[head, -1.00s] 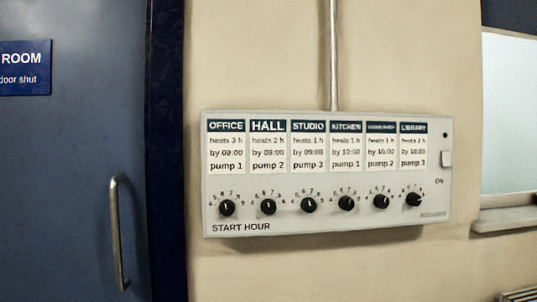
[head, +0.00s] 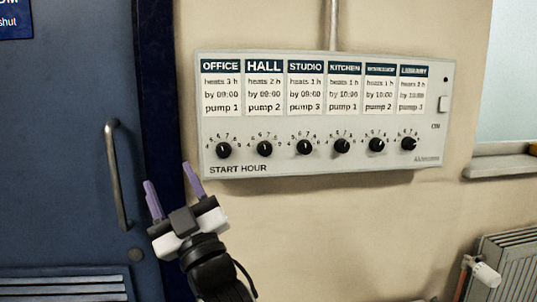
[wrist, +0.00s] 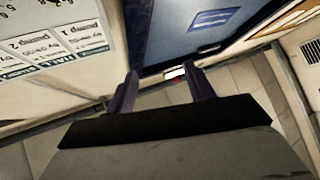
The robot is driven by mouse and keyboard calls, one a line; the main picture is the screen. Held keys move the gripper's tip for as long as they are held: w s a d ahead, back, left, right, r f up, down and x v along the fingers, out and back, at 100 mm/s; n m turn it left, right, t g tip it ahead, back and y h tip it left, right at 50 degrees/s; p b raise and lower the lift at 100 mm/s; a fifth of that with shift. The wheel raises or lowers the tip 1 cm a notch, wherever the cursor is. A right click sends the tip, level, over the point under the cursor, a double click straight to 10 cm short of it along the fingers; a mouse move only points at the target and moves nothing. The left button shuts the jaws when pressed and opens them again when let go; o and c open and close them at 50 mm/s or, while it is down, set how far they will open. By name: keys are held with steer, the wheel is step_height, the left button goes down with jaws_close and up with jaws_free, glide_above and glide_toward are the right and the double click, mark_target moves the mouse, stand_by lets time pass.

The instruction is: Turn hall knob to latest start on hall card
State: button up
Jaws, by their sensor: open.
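The hall knob (head: 264,149) is a round black dial on the grey control panel (head: 300,172), second from the left, with an hour scale around it. The hall card (head: 264,88) above it reads "heats 2 h, by 09:00, pump 2". The knob's exact pointer setting is too small to tell. My gripper (head: 170,186) is open and empty, to the lower left of the panel, apart from the knob. In the wrist view my two purple fingers (wrist: 158,88) stand apart with nothing between them; some cards show upside down at the left, and the hall knob cannot be made out.
Similar knobs sit on both sides, the office knob (head: 223,150) to the left and the studio knob (head: 304,147) to the right. A blue door (head: 75,210) with a metal handle (head: 118,175) is at left. A radiator (head: 510,265) is at lower right. The wall below the panel is clear.

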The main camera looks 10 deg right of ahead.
steer(key=w+d+f+m+h, duration=0.25)
steer(key=d+h, duration=0.25)
steer(key=d, duration=0.6)
steer(key=h, duration=0.4)
glide_toward(267, 152)
steer(key=shift+m, duration=0.25)
steer(key=p+x, duration=0.4)
steer(key=x, duration=0.4)
steer(key=shift+w+a+r, duration=0.1)
steer(key=shift+w, duration=0.1)
steer(key=shift+c, duration=0.4)
steer(key=c, duration=0.9)
